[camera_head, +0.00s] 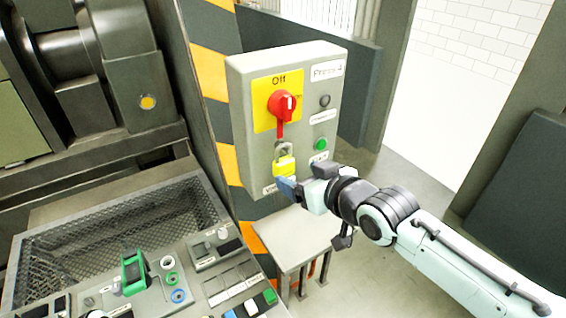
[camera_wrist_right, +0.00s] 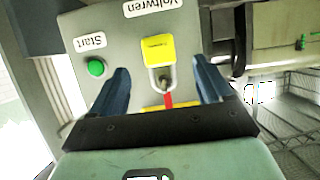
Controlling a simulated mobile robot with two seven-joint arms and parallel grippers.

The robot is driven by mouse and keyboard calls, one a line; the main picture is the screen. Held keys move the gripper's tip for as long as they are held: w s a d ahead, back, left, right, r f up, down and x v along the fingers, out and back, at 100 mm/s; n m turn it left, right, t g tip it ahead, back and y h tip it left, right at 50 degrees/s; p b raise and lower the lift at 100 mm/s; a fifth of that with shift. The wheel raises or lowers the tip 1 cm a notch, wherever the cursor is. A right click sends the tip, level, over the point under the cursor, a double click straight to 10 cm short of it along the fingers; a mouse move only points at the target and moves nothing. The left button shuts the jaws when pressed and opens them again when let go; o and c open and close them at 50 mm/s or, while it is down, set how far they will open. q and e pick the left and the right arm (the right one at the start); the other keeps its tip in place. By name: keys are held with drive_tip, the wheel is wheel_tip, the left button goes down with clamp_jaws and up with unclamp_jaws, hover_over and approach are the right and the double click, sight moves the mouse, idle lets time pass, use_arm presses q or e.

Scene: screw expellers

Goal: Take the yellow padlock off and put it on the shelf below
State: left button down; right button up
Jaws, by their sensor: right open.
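The yellow padlock (camera_head: 284,166) hangs by its grey shackle below the red switch handle (camera_head: 283,105) on the grey control box. My right gripper (camera_head: 291,187) is just below and in front of the padlock. In the right wrist view, which shows the box upside down, the padlock (camera_wrist_right: 159,49) lies beyond and between the blue fingers of my open gripper (camera_wrist_right: 162,78). No contact with the padlock is clear. The small grey shelf (camera_head: 293,236) stands below the box, with its visible top bare. My left gripper is not in view.
The control box (camera_head: 245,110) also carries a green start button (camera_head: 321,144) and a dark button (camera_head: 324,101). A console (camera_head: 215,285) with a green-framed part and a mesh guard (camera_head: 120,235) fill the lower left. Open floor lies to the right.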

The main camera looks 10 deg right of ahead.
sight(287, 169)
drive_tip(key=p+x, duration=0.1)
drive_tip(key=x, duration=0.5)
drive_tip(key=shift+w, duration=0.2)
drive_tip(key=shift+s+r, duration=0.1)
drive_tip(key=c, duration=1.1)
